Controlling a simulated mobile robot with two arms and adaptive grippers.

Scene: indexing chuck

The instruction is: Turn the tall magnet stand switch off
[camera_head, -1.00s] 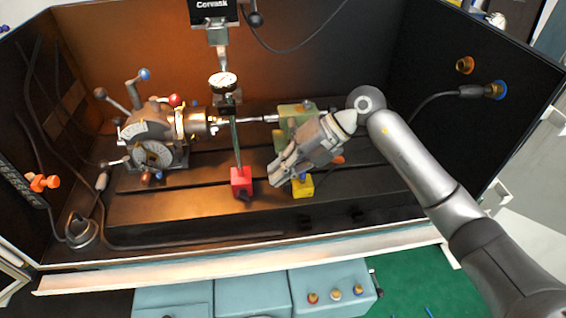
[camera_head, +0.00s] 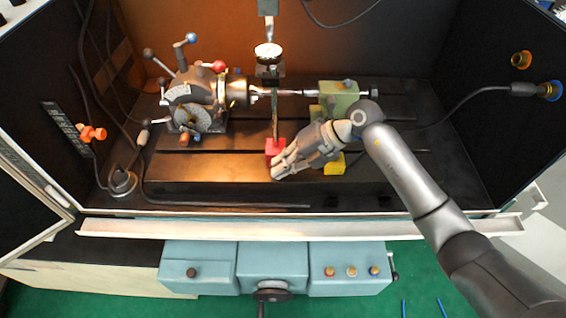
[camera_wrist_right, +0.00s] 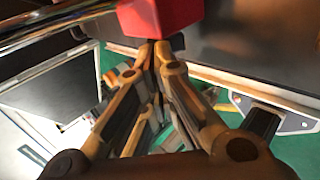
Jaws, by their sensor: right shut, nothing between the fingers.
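The tall magnet stand has a red base (camera_head: 275,146) on the dark machine table and a thin post (camera_head: 275,118) rising toward a dial gauge (camera_head: 268,51). My right gripper (camera_head: 278,172) is shut and empty, with its fingertips at the front of the red base. In the right wrist view the red base (camera_wrist_right: 160,14) fills the top middle, and the closed fingertips (camera_wrist_right: 157,46) are right at its lower edge. A small dark part (camera_wrist_right: 178,42) shows beside the fingertips; I cannot tell whether it is the switch or whether they touch it. My left gripper is not in view.
A yellow block (camera_head: 335,166) sits just right of my gripper, partly hidden by it. The green tailstock (camera_head: 338,97) stands behind, and the indexing chuck (camera_head: 205,95) stands to the left. The table front left of the red base is clear.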

